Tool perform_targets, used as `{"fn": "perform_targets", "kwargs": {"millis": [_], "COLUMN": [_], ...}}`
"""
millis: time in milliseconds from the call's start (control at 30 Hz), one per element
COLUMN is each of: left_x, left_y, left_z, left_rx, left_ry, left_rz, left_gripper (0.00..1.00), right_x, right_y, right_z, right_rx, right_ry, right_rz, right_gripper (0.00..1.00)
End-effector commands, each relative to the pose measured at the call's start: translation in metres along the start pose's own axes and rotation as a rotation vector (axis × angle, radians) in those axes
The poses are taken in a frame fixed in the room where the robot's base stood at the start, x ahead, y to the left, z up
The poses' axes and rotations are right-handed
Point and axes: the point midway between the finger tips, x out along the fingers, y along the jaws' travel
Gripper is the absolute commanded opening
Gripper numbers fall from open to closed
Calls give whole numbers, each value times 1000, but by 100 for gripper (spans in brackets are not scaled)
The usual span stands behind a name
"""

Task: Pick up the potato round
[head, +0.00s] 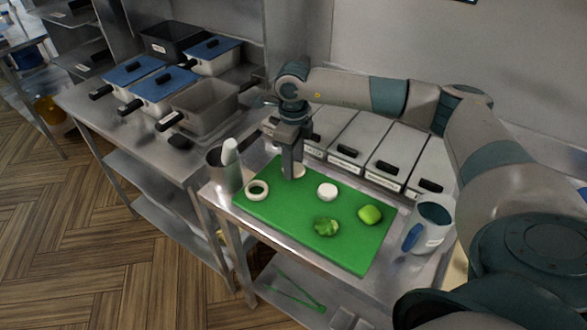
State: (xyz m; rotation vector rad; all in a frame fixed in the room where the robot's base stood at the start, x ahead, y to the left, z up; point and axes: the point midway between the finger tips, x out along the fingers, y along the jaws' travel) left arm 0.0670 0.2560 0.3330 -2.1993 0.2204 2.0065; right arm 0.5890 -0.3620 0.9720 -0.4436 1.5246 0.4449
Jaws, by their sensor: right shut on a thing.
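My right gripper (292,172) points down over the back left of the green cutting board (280,220). It is shut on a small pale round piece (300,170), the potato round, which is partly hidden by the fingers. The piece is at or just above the board; I cannot tell whether it touches. Another white round piece (327,190) lies on the board to the right of the gripper. My left gripper is out of view.
On the board are an onion-like ring (257,190), a leafy green piece (326,227) and a smooth green piece (370,215). A metal container with a white bottle (230,155) stands left, a mug (427,228) right. Lidded bins (358,140) line the back.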

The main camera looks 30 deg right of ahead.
Motion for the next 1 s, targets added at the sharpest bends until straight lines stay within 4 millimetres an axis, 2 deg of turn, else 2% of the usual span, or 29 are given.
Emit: {"fn": "perform_targets", "kwargs": {"millis": [133,400,500,700,833,1000], "left_x": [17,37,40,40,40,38], "left_y": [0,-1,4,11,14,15], "left_z": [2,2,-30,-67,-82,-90], "left_rx": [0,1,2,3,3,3], "left_ry": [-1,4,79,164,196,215], "left_rz": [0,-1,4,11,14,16], "left_gripper": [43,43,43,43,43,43], "right_x": [-20,-50,-62,-78,-85,-89], "right_y": [-1,2,4,6,7,8], "right_z": [-2,-57,-76,-100,-110,-116], "right_rx": [0,2,0,0,1,0], "right_ry": [-3,-2,-1,0,-1,1], "right_rz": [-3,-3,-3,-2,-1,-1], "right_gripper": [30,30,30,30,30,30]}}
